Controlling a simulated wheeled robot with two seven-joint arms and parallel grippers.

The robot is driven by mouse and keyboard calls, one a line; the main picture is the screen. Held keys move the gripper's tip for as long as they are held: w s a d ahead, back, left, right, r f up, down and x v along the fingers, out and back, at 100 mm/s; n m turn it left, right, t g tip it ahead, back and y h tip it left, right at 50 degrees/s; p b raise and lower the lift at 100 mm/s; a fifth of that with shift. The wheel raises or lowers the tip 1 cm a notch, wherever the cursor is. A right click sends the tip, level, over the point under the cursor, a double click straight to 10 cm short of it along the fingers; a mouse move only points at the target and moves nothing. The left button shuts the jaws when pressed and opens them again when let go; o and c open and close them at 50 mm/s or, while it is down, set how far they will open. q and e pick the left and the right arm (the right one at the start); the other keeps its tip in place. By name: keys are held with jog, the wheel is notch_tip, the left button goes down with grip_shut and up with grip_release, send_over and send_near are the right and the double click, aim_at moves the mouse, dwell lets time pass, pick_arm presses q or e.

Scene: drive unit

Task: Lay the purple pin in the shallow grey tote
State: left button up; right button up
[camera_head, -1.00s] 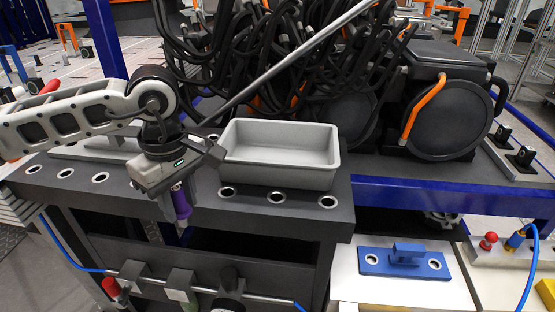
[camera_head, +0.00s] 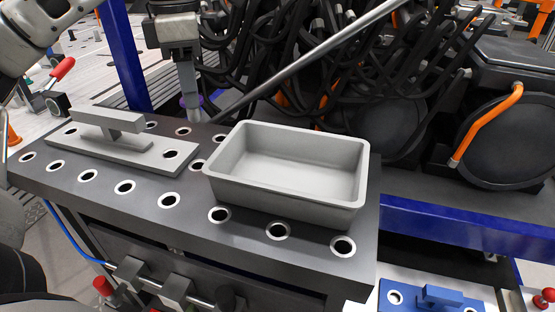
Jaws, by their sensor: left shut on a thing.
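The shallow grey tote (camera_head: 285,192) is an open, empty tray on the dark bench top, right of the middle of the bench. My left gripper (camera_head: 189,92) points down over the back of the bench, to the left of and behind the tote. It is shut on the purple pin (camera_head: 206,102). Only small purple parts show beside the fingers, and the rest of the pin is mostly hidden. The pin is outside the tote. My right gripper is not in view.
A grey plate with a raised handle (camera_head: 108,143) lies on the bench left of the tote. Several metal-rimmed holes line the bench top. A slanted grey bar (camera_head: 300,62) and a tangle of black hoses (camera_head: 330,75) stand close behind the tote.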

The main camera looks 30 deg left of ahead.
pick_arm(q)
jog(key=w+d+f, duration=0.1)
jog(key=d+f, duration=0.2)
jog(key=w+d+f, duration=0.2)
jog(key=d+f, duration=0.1)
jog(key=f, duration=0.1)
jog(key=w+d+f+b, duration=0.1)
jog(key=w+d+f, duration=0.1)
jog(key=d+f, duration=0.1)
jog(key=shift+d+f, duration=0.15)
jog(key=shift+f, duration=0.6)
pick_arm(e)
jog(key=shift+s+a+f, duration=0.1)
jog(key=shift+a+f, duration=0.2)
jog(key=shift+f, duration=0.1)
pick_arm(q)
jog(key=shift+f+b, duration=0.25)
jog(key=shift+b, duration=0.05)
jog(key=o, duration=1.1)
jog(key=shift+s+r, duration=0.1)
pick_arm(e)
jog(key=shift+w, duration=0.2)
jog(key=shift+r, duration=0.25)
